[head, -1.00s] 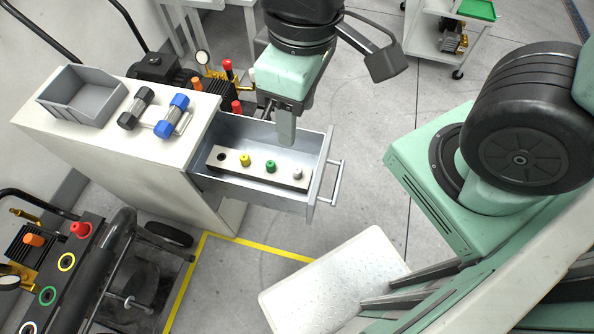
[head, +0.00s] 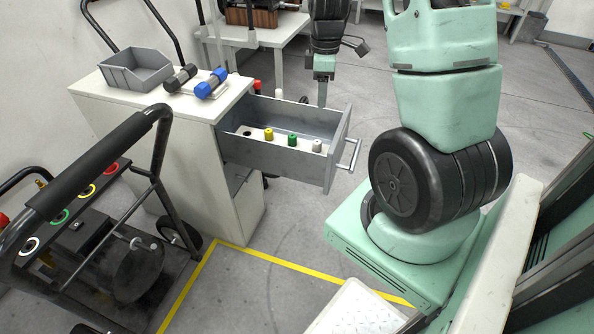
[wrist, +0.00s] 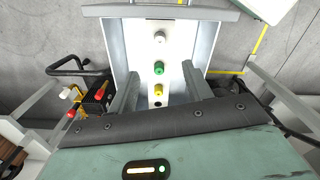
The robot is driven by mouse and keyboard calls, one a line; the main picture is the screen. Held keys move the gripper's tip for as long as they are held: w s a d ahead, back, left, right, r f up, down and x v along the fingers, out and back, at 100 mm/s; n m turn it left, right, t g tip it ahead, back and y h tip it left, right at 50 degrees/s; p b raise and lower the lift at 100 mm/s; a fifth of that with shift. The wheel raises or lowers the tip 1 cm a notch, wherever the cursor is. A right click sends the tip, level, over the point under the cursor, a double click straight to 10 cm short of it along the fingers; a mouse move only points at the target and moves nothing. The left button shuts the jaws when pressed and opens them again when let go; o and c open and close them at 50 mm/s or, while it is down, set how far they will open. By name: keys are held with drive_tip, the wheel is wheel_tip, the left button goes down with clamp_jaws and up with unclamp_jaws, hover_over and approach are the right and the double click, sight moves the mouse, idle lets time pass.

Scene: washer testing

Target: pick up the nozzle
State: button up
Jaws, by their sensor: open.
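Three small nozzles stand upright in a holder strip (head: 257,137) inside the open drawer: a yellow one (head: 268,134), a green one (head: 292,139) and a grey-white one (head: 317,146). A dark empty hole is at the strip's left end. My gripper (head: 322,93) is just beyond the drawer's far side in the head view, pointing down. In the wrist view my gripper (wrist: 160,72) is open and empty, its fingers on either side of the strip's line. The green (wrist: 158,68) and yellow (wrist: 158,88) nozzles show between them, apart from the fingers. Which nozzle is meant cannot be told.
The drawer (head: 262,160) sticks out of a white cabinet (head: 170,125). On the cabinet top are a grey bin (head: 135,72) and dumbbell-like black and blue parts (head: 208,84). A black-handled cart (head: 120,235) stands at the left. Floor right of the drawer is partly clear.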

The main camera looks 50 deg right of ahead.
drive_tip(key=b, duration=0.2)
hover_over(317, 141)
drive_tip(key=f, duration=1.1)
drive_tip(key=shift+s, duration=0.3)
drive_tip(key=f+b, duration=0.1)
drive_tip(key=f, duration=0.5)
drive_tip(key=shift+w+f+b, duration=0.15)
drive_tip(key=shift+w+b, duration=0.05)
drive_tip(key=shift+b, duration=0.15)
drive_tip(key=c, duration=1.1)
